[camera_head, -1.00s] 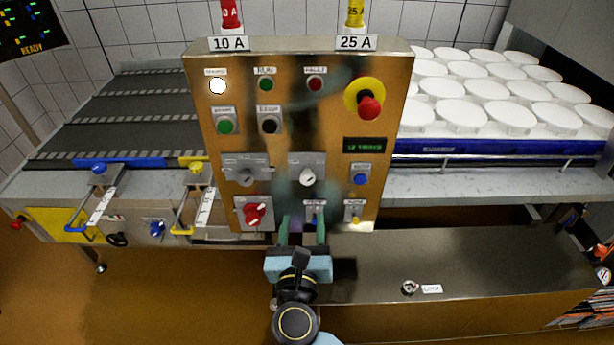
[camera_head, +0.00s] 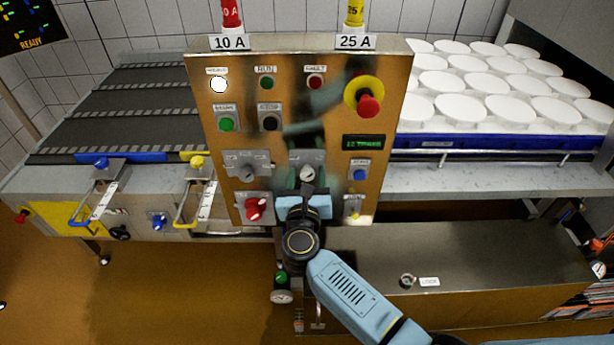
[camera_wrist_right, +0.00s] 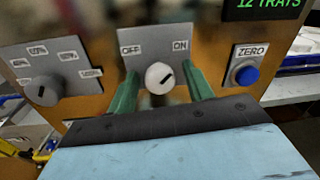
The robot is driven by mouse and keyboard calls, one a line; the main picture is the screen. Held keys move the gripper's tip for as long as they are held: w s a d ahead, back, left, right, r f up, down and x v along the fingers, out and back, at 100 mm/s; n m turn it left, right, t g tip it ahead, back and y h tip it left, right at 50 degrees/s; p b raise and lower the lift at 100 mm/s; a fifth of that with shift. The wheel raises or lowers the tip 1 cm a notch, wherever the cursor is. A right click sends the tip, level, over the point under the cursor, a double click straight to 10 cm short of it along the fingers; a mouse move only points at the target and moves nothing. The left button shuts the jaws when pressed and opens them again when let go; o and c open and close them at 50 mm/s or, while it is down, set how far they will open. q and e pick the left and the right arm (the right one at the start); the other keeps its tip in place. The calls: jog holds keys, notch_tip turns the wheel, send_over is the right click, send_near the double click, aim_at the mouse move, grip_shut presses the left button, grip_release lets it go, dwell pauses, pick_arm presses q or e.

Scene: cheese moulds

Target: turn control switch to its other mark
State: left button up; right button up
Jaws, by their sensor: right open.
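The control switch is a round white knob (camera_wrist_right: 159,77) on a grey plate marked OFF at left and ON at right. Its short dark mark appears to slant to the upper right, towards ON. In the head view the knob (camera_head: 308,173) sits on the lower middle of the brass-coloured panel (camera_head: 330,130). My right gripper (camera_wrist_right: 161,73) is open, with one green finger on each side of the knob. Whether the fingers touch it cannot be told. In the head view my right gripper (camera_head: 306,198) is just below the knob, its fingers largely hidden. My left gripper is not in view.
A grey selector (camera_wrist_right: 42,91) is left of the switch, and a blue ZERO button (camera_wrist_right: 245,75) is right of it. A red rotary handle (camera_head: 256,208) and a red emergency knob (camera_head: 368,105) are on the same panel. White moulds (camera_head: 500,80) stand behind at right.

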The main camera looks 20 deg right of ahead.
jog(key=c, duration=0.9)
jog(key=shift+c, duration=0.2)
jog(key=shift+n, duration=0.3)
jog(key=n+p, duration=0.1)
jog(key=n, duration=0.3)
jog(key=n+p, duration=0.1)
jog(key=n, duration=0.4)
jog(key=shift+t, duration=0.3)
jog(key=n+p, duration=0.2)
jog(key=n, duration=0.3)
jog(key=shift+n+y+p, duration=0.5)
jog(key=shift+n+p, duration=0.05)
jog(key=shift+n, duration=1.45)
